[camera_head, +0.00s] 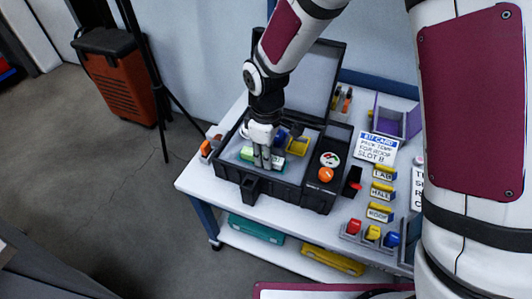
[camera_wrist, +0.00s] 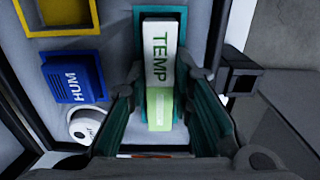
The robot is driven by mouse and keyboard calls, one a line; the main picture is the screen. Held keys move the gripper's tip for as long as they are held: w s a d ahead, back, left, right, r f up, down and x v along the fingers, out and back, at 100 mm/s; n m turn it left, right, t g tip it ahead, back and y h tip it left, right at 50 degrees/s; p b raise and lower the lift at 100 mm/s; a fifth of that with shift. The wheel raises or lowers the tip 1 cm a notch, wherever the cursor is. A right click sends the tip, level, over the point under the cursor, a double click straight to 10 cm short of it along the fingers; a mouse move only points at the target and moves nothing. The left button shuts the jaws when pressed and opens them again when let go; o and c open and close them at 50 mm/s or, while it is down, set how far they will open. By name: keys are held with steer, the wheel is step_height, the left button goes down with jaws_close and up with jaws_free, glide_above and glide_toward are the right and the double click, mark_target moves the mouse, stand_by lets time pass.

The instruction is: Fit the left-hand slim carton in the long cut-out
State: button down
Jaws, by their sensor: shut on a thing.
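A slim white and green carton marked TEMP (camera_wrist: 158,62) lies lengthwise between the fingers of my gripper (camera_wrist: 162,78) in the wrist view. My gripper is shut on it. In the head view my gripper (camera_head: 262,160) reaches down into the open black case (camera_head: 232,173), and a white and green patch of the carton shows beside the fingers. Teal edging of the long cut-out (camera_wrist: 138,16) shows around the carton's far end. The fingers hide much of the carton's sides, and I cannot tell how deep it sits.
A blue block marked HUM (camera_wrist: 72,86), a yellow-edged cut-out (camera_wrist: 88,14) and a white round part (camera_wrist: 82,124) lie left of the carton in the wrist view. The case stands on a white cart (camera_head: 200,178). Labelled blocks and a sign (camera_head: 376,147) stand to its right.

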steer(key=shift+f, duration=0.1)
stand_by(0.6)
steer(key=c, duration=1.1)
jaws_free()
steer(key=shift+r+p, duration=2.75)
steer(key=shift+r, duration=0.8)
